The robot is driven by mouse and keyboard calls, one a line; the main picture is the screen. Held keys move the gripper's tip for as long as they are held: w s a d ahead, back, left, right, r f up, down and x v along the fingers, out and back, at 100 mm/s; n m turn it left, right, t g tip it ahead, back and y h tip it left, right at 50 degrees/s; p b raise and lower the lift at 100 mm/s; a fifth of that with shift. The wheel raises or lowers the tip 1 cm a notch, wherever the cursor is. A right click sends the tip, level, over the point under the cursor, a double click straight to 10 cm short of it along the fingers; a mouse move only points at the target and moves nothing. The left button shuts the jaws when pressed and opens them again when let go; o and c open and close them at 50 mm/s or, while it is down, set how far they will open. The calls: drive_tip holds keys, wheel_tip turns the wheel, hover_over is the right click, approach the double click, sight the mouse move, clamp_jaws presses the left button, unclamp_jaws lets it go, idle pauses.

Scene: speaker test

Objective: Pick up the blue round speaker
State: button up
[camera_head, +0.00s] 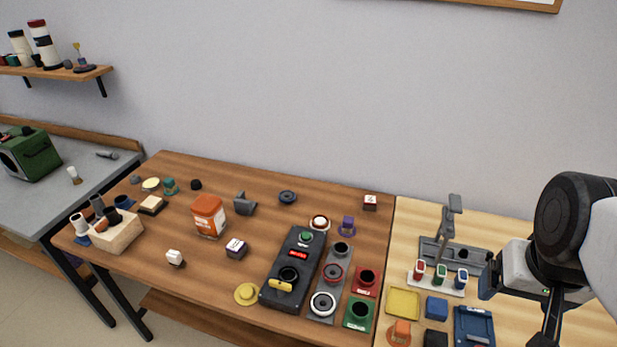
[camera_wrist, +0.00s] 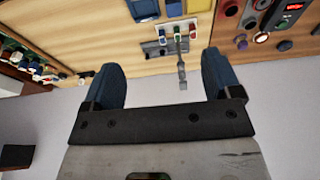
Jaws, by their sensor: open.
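A dark blue-grey round, low object (camera_head: 287,197) lies near the back of the brown table, by the wall. It looks like the blue round speaker, but its small size makes that uncertain. A dark round shape (camera_wrist: 284,45) at the right of the wrist view may be the same object. My gripper (camera_head: 487,286) is at the right, above the light wooden table, far from that object. In the wrist view its two blue fingers (camera_wrist: 160,78) are spread apart with nothing between them.
On the brown table stand an orange-lidded jar (camera_head: 208,216), a grey bracket (camera_head: 244,204), a black control box (camera_head: 293,268) and a purple stand (camera_head: 347,226). A grey upright fixture (camera_head: 448,225) rises near my gripper. The table by the back wall is fairly clear.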

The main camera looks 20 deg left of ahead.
drive_tip(key=shift+o, duration=0.4)
drive_tip(key=shift+w+a, duration=0.1)
drive_tip(key=w+a+f+m+g+y, duration=0.1)
drive_tip(key=w+a+f+m+y, duration=0.2)
drive_tip(key=w+a, duration=0.55)
drive_tip(key=w+a+f+m+g+y, duration=0.1)
drive_tip(key=w+a+f+m+y, duration=0.15)
drive_tip(key=w+a, duration=0.6)
drive_tip(key=w+a+f+m+g+y, duration=0.1)
drive_tip(key=w+a+f+m+y, duration=0.15)
drive_tip(key=w+a, duration=0.6)
drive_tip(key=w+a+f+m+y, duration=0.2)
drive_tip(key=w+a+f+m, duration=0.1)
drive_tip(key=w+a+f, duration=0.3)
drive_tip(key=w+a+f+m+t+y, duration=0.1)
drive_tip(key=w+a+f+m, duration=0.3)
drive_tip(key=w+a+f, duration=0.2)
drive_tip(key=w+a+f+m+y, duration=0.2)
drive_tip(key=w+a+f, duration=0.3)
drive_tip(key=f, duration=0.4)
drive_tip(key=shift+w+a+f+m+t+y, duration=0.1)
drive_tip(key=shift+w+a+m+t+y, duration=0.25)
drive_tip(key=shift+a+m, duration=0.5)
drive_tip(key=shift+w+a+f+m, duration=0.2)
drive_tip(key=shift+f+m, duration=0.05)
drive_tip(key=shift+f, duration=0.15)
